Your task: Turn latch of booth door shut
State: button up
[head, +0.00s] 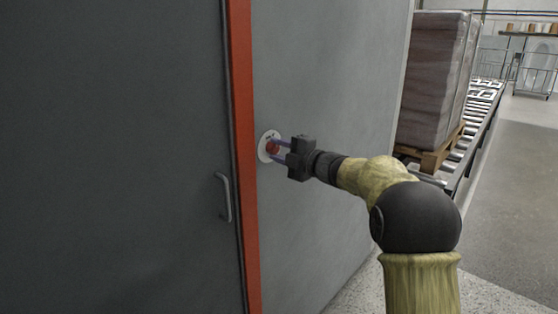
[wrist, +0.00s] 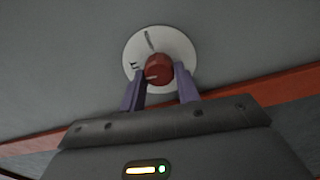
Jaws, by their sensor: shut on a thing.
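The latch is a red round knob (head: 272,147) on a white round plate (head: 263,148), set in the grey wall just right of the orange door frame. In the wrist view the knob (wrist: 158,68) shows between my fingers, with dark marks on the white plate (wrist: 135,52) around it. My gripper (head: 277,150) reaches it from the right and is shut on the knob, one finger on each side. The booth door (head: 120,150) is a dark grey panel left of the frame and looks closed against it. Part of the knob is hidden by the fingers.
The orange frame (head: 242,120) runs upright beside the latch. A metal door handle (head: 224,197) juts out at lower left. A wrapped pallet load (head: 432,80) stands on a roller conveyor (head: 484,105) at the right. The floor (head: 510,190) at right is clear.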

jog(key=shift+f+n+b, duration=0.15)
jog(key=shift+n+b, duration=0.3)
jog(key=shift+n, duration=0.25)
jog(key=o, duration=1)
jog(key=b+v, duration=0.1)
jog(key=v, duration=1.6)
jog(key=shift+s+d, duration=0.15)
jog(key=shift+d, duration=0.05)
